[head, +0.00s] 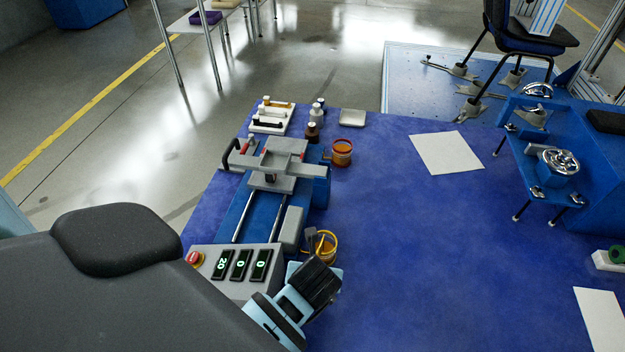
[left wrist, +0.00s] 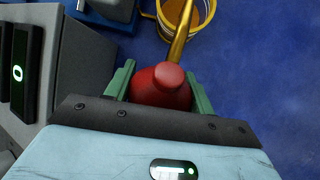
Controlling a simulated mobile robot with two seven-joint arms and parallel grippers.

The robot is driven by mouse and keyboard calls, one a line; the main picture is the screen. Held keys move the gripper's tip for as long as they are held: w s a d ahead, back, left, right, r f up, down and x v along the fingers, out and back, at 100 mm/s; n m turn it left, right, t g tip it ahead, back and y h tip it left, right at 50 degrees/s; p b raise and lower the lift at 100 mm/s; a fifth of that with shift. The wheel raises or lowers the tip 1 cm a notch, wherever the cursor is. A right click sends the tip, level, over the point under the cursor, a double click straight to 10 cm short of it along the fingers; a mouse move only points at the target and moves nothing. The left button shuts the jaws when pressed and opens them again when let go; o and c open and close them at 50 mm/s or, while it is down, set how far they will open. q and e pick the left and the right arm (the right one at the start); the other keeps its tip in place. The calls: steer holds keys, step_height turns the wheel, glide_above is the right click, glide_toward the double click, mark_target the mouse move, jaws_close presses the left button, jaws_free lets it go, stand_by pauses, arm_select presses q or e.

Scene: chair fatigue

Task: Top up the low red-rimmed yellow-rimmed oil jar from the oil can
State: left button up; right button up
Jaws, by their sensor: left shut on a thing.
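The yellow-rimmed jar (head: 333,251) stands on the blue surface beside the grey control box; it also shows at the top of the left wrist view (left wrist: 206,12), with orange-brown oil inside. The red-rimmed jar (head: 342,158) stands farther back with amber contents. My left gripper (left wrist: 160,88) is shut on the red oil can (left wrist: 160,86). The can's brass spout (left wrist: 181,42) reaches to the yellow-rimmed jar's opening; I cannot tell if oil flows. In the head view my gripper mostly hides the can. My right gripper is not in view.
The control box (head: 205,258) with a red button and green displays is close left of my gripper. Behind it is a grey and blue rail machine (head: 270,172). Small bottles and a pale dish (head: 352,118) stand behind. White sheets (head: 446,153) lie right; the middle-right surface is clear.

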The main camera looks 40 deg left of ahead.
arm_select(q)
steer(key=shift+r+g+p, duration=0.3)
steer(key=shift+r+p, duration=0.1)
steer(key=shift+p, duration=0.5)
stand_by(0.4)
stand_by(0.4)
stand_by(0.7)
stand_by(0.4)
stand_by(0.4)
